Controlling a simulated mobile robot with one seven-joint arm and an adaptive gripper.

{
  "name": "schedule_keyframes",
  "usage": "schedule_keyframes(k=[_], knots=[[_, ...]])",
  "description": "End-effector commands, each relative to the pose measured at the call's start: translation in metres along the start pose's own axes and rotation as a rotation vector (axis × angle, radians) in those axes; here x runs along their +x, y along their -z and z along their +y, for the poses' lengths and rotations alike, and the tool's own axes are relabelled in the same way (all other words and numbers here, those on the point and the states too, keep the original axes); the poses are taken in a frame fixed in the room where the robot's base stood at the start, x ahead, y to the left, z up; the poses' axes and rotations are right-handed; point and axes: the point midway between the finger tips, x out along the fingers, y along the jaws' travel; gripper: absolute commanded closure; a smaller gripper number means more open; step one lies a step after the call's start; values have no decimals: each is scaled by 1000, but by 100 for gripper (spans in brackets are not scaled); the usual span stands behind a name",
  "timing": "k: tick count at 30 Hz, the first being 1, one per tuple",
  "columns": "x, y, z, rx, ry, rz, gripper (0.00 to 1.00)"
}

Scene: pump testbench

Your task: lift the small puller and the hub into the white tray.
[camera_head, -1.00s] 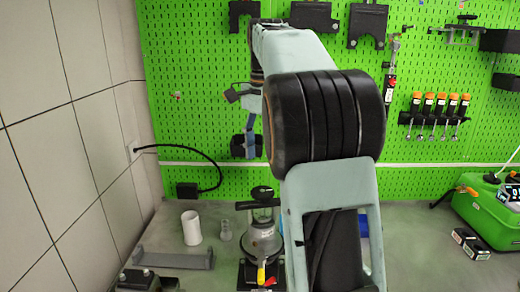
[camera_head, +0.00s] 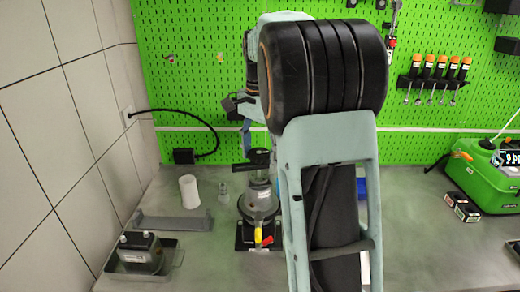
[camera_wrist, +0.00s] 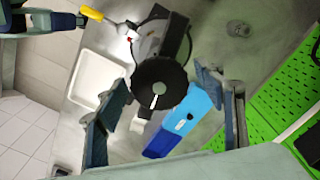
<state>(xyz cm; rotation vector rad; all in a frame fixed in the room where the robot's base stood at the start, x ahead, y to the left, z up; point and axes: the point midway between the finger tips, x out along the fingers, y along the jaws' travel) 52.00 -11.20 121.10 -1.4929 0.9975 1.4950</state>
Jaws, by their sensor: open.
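In the head view a grey pump-like unit (camera_head: 258,203) with a dark top piece stands on a black base. My gripper (camera_head: 243,128) is just above its top, partly hidden by my arm. In the wrist view my gripper (camera_wrist: 164,80) is open, with one finger on each side of a black round disc (camera_wrist: 160,84) that has a pale slot in its middle. I cannot tell whether the fingers touch it. A white tray (camera_wrist: 98,84) lies left of the disc. I cannot clearly make out the small puller or the hub.
A blue object (camera_wrist: 188,115) lies beside the disc. A yellow-handled tool (camera_wrist: 92,13) is near the unit. A white cylinder (camera_head: 189,192), a small grey part (camera_head: 223,190) and a grey bar (camera_head: 173,221) stand left; a green case (camera_head: 485,175) is at right.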

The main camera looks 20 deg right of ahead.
Motion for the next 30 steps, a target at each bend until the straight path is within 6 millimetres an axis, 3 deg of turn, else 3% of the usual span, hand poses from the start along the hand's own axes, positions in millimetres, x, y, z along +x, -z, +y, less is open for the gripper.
schedule_keyframes(k=[6,23,30], knots=[[0,0,0,0,0,0,37],[0,0,0,0,0,0,99],[-4,0,0,0,2,1,100]])
